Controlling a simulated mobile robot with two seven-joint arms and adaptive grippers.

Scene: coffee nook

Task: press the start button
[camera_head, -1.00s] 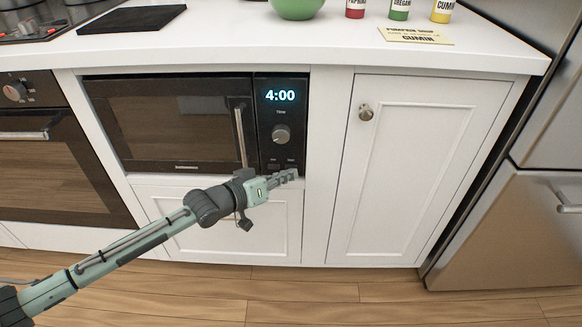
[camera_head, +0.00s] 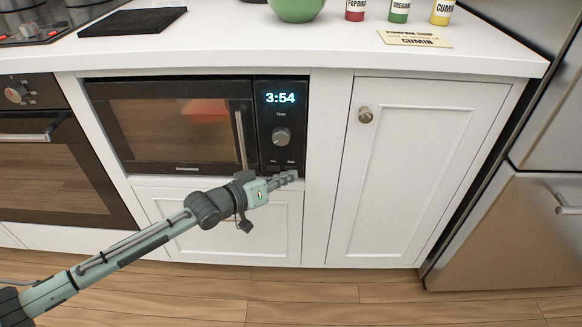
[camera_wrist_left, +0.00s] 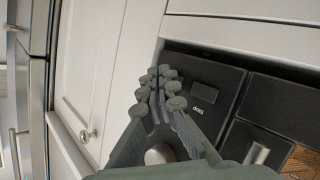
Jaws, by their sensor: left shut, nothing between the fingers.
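The built-in microwave (camera_head: 175,125) has a black control panel with a lit display (camera_head: 280,98) reading 3:54 and a round knob (camera_head: 281,137). Two small buttons sit low on the panel; the start button (camera_head: 290,167) is the right one. In the left wrist view a dark rectangular button (camera_wrist_left: 204,96) with a small label shows beside the fingertips. My left gripper (camera_head: 290,178) is shut and empty, at the panel's lower right edge. Its fingers (camera_wrist_left: 164,80) lie together in the wrist view. I cannot tell whether they touch the panel. My right gripper is out of view.
The microwave door is closed, with its vertical handle (camera_head: 240,138) left of the panel. A white counter (camera_head: 300,50) overhangs above, holding a green bowl (camera_head: 297,8) and spice jars (camera_head: 398,10). A cabinet door with a knob (camera_head: 366,115) is at right, then a steel fridge (camera_head: 515,230).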

